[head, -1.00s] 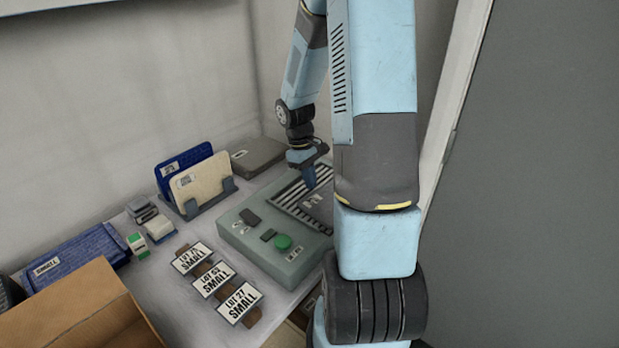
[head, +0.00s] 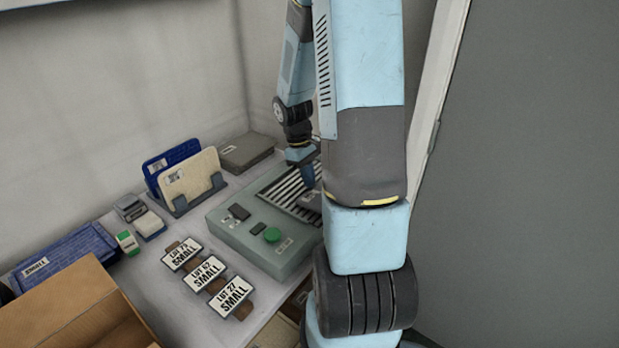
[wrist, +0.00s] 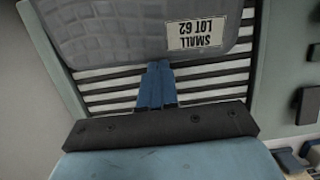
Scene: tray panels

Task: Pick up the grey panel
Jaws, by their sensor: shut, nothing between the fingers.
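The grey panel (wrist: 130,30) lies on a slatted bed in the wrist view, with a white label reading SMALL LOT 62 upside down. In the head view the panel (head: 309,201) is largely hidden behind my arm. My gripper (wrist: 158,68) has its blue fingers together and empty, their tips at the panel's near edge, over the slats. I cannot tell whether they touch the panel. The gripper (head: 308,180) also shows above the slatted bed in the head view.
The slatted bed belongs to a grey-green unit (head: 235,232) with a green button (head: 272,235). A rack (head: 182,206) holds blue and cream panels. A flat grey case (head: 246,152), label cards (head: 204,273) and a cardboard box (head: 75,310) stand around. The wall is close behind.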

